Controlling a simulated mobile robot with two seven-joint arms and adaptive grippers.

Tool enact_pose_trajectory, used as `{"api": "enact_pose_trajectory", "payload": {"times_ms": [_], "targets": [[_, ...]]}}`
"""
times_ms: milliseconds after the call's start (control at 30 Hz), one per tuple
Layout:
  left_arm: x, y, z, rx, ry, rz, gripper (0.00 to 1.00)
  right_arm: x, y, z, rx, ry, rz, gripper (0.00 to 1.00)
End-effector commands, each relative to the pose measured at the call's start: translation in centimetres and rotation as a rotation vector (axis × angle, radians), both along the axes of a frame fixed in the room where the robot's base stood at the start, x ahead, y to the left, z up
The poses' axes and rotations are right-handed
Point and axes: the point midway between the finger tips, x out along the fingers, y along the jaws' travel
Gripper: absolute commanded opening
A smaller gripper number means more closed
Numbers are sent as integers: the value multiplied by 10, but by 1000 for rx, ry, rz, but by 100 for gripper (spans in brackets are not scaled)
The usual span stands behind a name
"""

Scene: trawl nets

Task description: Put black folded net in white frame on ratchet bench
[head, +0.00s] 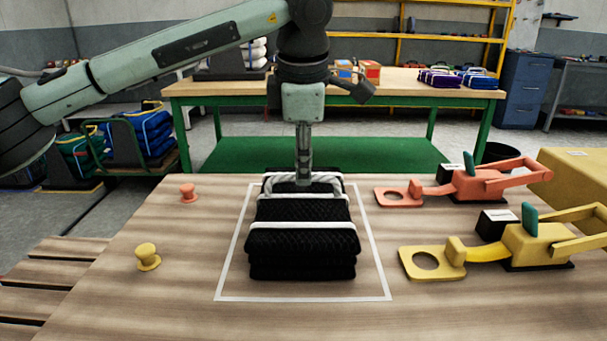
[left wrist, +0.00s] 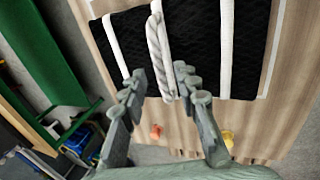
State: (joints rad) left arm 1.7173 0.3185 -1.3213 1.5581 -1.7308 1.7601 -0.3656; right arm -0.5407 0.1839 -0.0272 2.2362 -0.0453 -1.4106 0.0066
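The black folded net (head: 302,245) lies on the ratchet bench (head: 110,310), inside the outline of the white frame (head: 303,299). White straps cross it, and a pale rope handle (head: 330,181) stands at its far end. The net also shows in the left wrist view (left wrist: 195,45), with the twisted rope handle (left wrist: 158,45) across it. My left gripper (head: 303,178) points down over the net's far end at the handle. In the left wrist view its fingers (left wrist: 160,82) are apart, with the rope between them and a gap around it. My right gripper is not in view.
An orange ratchet (head: 480,183) and a yellow ratchet (head: 530,243) lie right of the frame. An orange peg (head: 188,193) and a yellow peg (head: 147,257) stand left of it. Behind is a green-legged table (head: 400,86) with purple and blue bundles.

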Motion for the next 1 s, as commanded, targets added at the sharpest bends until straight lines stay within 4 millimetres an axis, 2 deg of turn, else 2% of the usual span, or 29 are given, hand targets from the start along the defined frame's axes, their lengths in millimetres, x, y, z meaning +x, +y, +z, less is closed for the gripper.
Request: {"api": "enact_pose_trajectory", "payload": {"times_ms": [33,200,400,567,1000], "targets": [[-3,0,12,0,-5,0,31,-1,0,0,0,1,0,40],[-14,-1,46,-1,-3,-1,31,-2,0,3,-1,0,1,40],[-23,0,72,0,-2,-1,31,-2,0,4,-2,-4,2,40],[-25,0,79,1,1,-1,31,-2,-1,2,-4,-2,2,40],[-25,0,79,2,1,-2,31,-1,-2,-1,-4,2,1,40]]}}
